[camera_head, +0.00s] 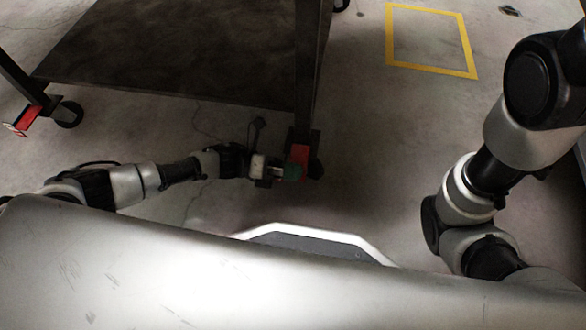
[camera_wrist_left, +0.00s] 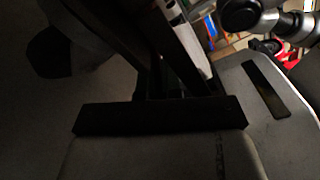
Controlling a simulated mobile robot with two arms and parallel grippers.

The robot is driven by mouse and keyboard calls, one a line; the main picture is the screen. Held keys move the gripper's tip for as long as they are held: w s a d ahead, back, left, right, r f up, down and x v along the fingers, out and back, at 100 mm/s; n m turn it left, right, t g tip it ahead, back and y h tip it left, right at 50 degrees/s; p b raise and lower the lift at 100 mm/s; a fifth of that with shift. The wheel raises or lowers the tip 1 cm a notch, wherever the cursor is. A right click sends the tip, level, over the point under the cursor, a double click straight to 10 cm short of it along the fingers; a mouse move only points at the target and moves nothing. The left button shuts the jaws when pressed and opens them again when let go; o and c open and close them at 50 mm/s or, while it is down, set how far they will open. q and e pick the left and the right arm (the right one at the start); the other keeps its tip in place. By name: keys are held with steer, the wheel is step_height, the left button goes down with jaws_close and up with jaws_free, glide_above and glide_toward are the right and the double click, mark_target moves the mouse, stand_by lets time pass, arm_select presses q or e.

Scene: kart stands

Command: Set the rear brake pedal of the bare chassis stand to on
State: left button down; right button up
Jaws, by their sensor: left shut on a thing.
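The stand (camera_head: 180,60) shows a dark lower shelf and dark legs in the head view. At the foot of its near right leg (camera_head: 307,70) is a brake pedal (camera_head: 299,154) with a red part, beside a dark caster (camera_head: 316,168). A small green part (camera_head: 292,173) shows just below the red. My left gripper (camera_head: 280,171) comes in from the left and is shut at this pedal; its fingertips are hard to make out. The left wrist view is dark, and I cannot tell the pedal's tilt there. My right arm is on the right, its gripper out of view.
Another red pedal (camera_head: 26,121) and caster (camera_head: 68,114) are at the stand's left leg. A yellow floor square (camera_head: 468,57) lies at the upper right. The concrete floor (camera_head: 385,140) between the stand and my right arm is clear.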

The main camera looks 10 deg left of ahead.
arm_select(q)
steer(key=shift+f, duration=0.1)
steer(key=c, duration=1.3)
jaws_free()
steer(key=shift+a, duration=0.15)
steer(key=a+p, duration=0.3)
steer(key=a, duration=0.7)
steer(key=shift+a+p, duration=0.3)
steer(key=shift+p, duration=0.1)
